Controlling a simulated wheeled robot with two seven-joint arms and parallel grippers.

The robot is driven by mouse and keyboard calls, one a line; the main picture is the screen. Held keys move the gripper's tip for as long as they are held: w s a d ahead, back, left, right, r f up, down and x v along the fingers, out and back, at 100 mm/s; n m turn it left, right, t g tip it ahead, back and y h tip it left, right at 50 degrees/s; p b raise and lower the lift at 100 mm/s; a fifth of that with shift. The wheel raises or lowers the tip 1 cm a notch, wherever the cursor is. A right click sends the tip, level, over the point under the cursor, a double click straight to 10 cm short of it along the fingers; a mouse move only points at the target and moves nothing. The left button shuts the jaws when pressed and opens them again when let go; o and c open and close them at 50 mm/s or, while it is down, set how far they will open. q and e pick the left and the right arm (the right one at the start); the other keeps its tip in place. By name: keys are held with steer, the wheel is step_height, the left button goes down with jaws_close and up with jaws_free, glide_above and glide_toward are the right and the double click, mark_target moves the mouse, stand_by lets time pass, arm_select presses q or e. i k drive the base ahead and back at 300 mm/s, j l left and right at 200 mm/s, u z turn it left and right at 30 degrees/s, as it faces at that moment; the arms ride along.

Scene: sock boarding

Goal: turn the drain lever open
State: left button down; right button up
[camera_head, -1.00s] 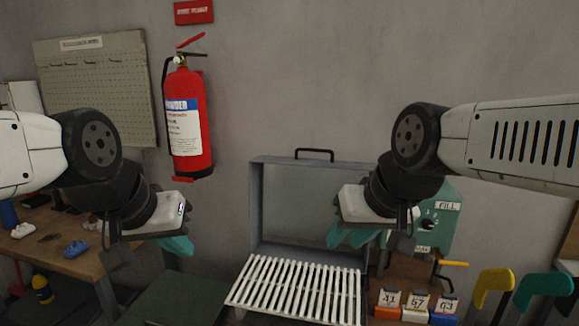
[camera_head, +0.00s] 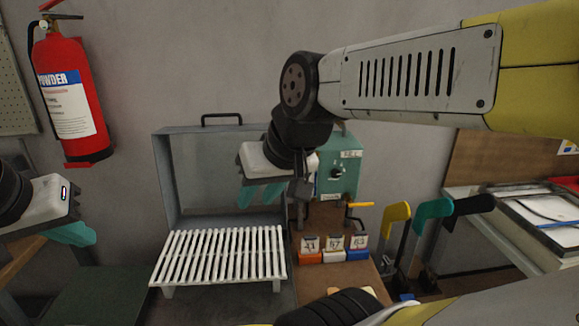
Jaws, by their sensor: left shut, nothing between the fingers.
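A lever with a yellow handle (camera_head: 358,205) sticks out low at the right of the green control box (camera_head: 340,180); I take it for the drain lever, though no label on it can be read. The box carries a label and a dark knob (camera_head: 336,173). My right gripper (camera_head: 259,196) hangs left of the box and lever, in front of the grey open case, apart from them. Its teal fingers are spread with nothing visible between them. My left gripper (camera_head: 75,235) is at the left edge, far from the lever, shut and empty.
A white slatted rack (camera_head: 220,254) stands below the grey case (camera_head: 163,185). A red extinguisher (camera_head: 72,100) hangs on the left wall.

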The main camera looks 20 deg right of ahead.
mark_target(369, 204)
steer(key=j+z, duration=0.1)
steer(key=z, duration=0.3)
steer(key=k+z, duration=0.1)
steer(key=z, duration=0.3)
steer(key=j+z, duration=0.1)
steer(key=z, duration=0.3)
steer(key=k+z, duration=0.1)
steer(key=z, duration=0.3)
steer(key=l+u, duration=0.95)
